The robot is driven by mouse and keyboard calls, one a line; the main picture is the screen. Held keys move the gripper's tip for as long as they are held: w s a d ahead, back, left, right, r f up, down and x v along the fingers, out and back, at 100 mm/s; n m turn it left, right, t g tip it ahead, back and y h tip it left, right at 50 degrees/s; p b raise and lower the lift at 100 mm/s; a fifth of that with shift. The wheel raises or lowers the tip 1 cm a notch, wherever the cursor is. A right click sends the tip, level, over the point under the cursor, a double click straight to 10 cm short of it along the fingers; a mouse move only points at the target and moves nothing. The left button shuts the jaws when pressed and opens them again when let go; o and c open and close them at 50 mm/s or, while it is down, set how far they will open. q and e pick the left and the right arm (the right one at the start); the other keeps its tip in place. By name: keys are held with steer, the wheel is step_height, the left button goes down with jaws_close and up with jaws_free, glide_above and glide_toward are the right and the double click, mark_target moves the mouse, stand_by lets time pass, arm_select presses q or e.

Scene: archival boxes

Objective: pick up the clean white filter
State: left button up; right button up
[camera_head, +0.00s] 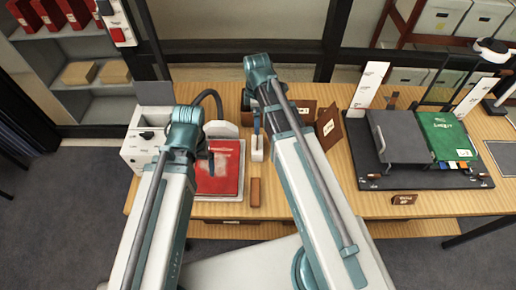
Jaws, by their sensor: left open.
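I cannot pick out the clean white filter for certain. A small white upright piece (257,150) stands near the middle of the table, and I cannot tell whether it is the filter. A white rounded panel (221,129) stands behind a red folder (217,176). My left gripper (208,160) is open above the red folder's left side, partly hidden by its own arm. My right arm reaches further back, and its gripper (256,122) points down just behind the small white piece. Its jaws are too small to read.
A white machine with a dial (143,150) stands at the table's left end. A brown block (255,192) lies near the front edge. On the right are a grey box (401,137) and a green folder (447,136) on a dark board. Shelves stand behind.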

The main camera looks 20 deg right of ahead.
arm_select(q)
step_height(320, 180, down, 8)
steer(key=b, duration=0.6)
steer(key=shift+r+b, duration=0.2)
steer(key=shift+b, duration=0.2)
arm_select(e)
glide_above(257, 141)
step_height(257, 141, down, 8)
steer(key=shift+r, duration=0.2)
arm_select(q)
steer(key=shift+f, duration=0.1)
arm_select(e)
steer(key=shift+f, duration=0.1)
arm_select(q)
step_height(257, 141, down, 5)
steer(key=b, duration=0.5)
steer(key=shift+f, duration=0.1)
arm_select(e)
step_height(257, 141, down, 5)
steer(key=shift+w+d+f, duration=0.1)
jaws_close()
